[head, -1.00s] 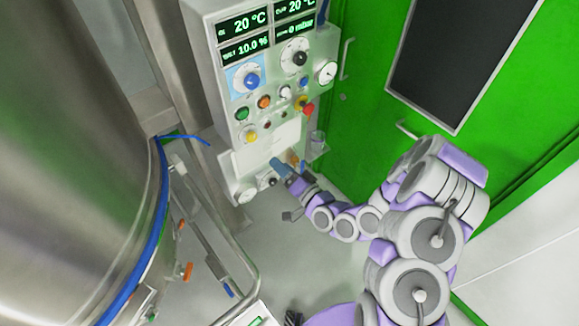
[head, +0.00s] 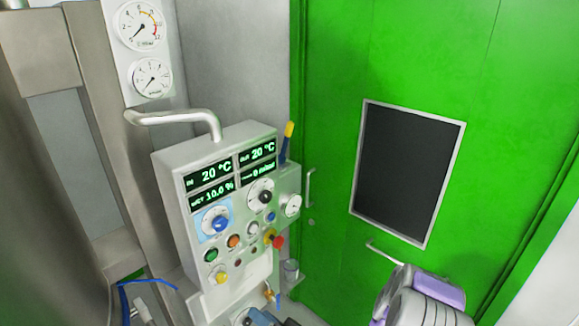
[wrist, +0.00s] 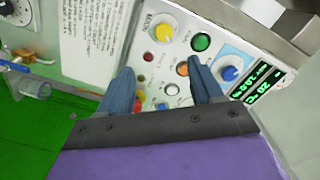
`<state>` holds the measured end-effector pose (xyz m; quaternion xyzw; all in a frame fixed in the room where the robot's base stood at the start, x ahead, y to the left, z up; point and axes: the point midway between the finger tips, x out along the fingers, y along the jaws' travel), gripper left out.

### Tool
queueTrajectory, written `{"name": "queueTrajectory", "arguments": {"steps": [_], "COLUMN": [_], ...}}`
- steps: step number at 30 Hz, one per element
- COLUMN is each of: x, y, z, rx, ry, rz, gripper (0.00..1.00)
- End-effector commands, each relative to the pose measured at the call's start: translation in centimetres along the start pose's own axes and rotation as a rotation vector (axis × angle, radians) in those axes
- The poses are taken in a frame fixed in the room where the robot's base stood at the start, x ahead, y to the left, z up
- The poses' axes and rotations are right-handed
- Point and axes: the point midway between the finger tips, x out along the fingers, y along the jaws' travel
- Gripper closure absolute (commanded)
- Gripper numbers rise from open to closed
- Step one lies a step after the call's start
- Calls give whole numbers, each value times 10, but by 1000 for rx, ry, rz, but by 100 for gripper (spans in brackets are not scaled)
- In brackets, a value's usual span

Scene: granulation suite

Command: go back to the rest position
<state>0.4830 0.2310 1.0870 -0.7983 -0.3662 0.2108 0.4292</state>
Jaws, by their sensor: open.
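My gripper (wrist: 165,88) shows in the wrist view with its two blue-grey fingers spread apart and nothing between them. It faces the control panel (wrist: 182,45), whose buttons and knobs lie beyond the fingertips. I cannot tell the exact gap to the panel. In the head view the control panel (head: 182,170) stands left of centre, with green displays reading 20 °C and 10.0 %. Part of my arm shows at the lower right of the head view. Only a blue-grey bit of my gripper shows at the bottom edge there, below the panel.
A green door (head: 335,60) with a dark window (head: 408,170) and handles fills the right side. Steel columns (head: 110,110) and round gauges (head: 140,25) stand at the left. A bent pipe handle (head: 175,117) sits above the panel. A clear cup (wrist: 38,90) is beside the panel.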

Motion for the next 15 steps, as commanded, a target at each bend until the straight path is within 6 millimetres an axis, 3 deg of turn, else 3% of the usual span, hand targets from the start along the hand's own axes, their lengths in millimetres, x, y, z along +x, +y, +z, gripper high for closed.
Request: {"name": "queueTrajectory", "arguments": {"steps": [8,15], "x": [-3,-36], "y": [29,61], "z": [2,-16], "rx": [-212,-401], "ry": [-211,-421], "rz": [164,410], "gripper": [34,34]}}
